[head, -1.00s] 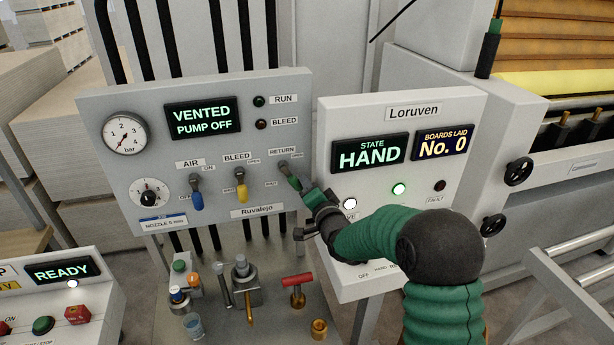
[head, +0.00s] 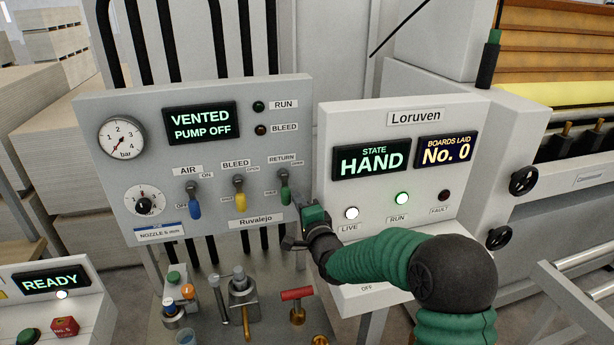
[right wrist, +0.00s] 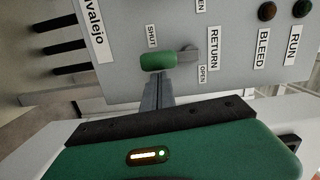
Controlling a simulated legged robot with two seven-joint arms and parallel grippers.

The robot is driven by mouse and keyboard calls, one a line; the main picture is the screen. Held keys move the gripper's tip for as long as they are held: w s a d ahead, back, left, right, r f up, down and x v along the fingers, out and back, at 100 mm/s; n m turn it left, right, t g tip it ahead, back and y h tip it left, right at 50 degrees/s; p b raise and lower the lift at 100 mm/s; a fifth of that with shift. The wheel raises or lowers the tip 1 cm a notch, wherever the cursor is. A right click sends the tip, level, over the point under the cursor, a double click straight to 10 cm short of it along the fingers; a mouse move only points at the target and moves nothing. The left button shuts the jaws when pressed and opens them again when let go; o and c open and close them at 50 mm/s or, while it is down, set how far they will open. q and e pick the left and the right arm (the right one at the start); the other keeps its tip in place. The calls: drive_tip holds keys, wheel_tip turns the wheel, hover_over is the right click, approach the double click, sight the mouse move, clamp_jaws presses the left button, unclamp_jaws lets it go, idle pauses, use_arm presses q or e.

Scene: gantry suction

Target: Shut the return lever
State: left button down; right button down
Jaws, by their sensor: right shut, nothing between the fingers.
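The return lever (head: 285,190) has a green handle and is at the right end of the row on the grey Ruvalejo panel. Its handle hangs straight down beside its SHUT label. In the right wrist view, the green handle (right wrist: 158,61) lies on the SHUT side of its pivot. My right gripper (head: 298,203) is shut and empty just right of the handle. Its fingertips (right wrist: 160,78) are against or very close to the handle's side; I cannot tell whether they touch. My left gripper is not in view.
The blue air lever (head: 195,208) and yellow bleed lever (head: 240,201) also hang down, left of the return lever. The Loruven cabinet (head: 470,190) stands close on the right. Valves and fittings, including a red-handled one (head: 297,294), stand below the panel.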

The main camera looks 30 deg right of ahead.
drive_tip(key=shift+s, duration=0.1)
idle(0.4)
drive_tip(key=s+a+b, duration=0.2)
drive_tip(key=s, duration=1.4)
drive_tip(key=shift+s+a+b, duration=0.2)
drive_tip(key=shift+a+b, duration=0.05)
drive_tip(key=shift+b, duration=0.1)
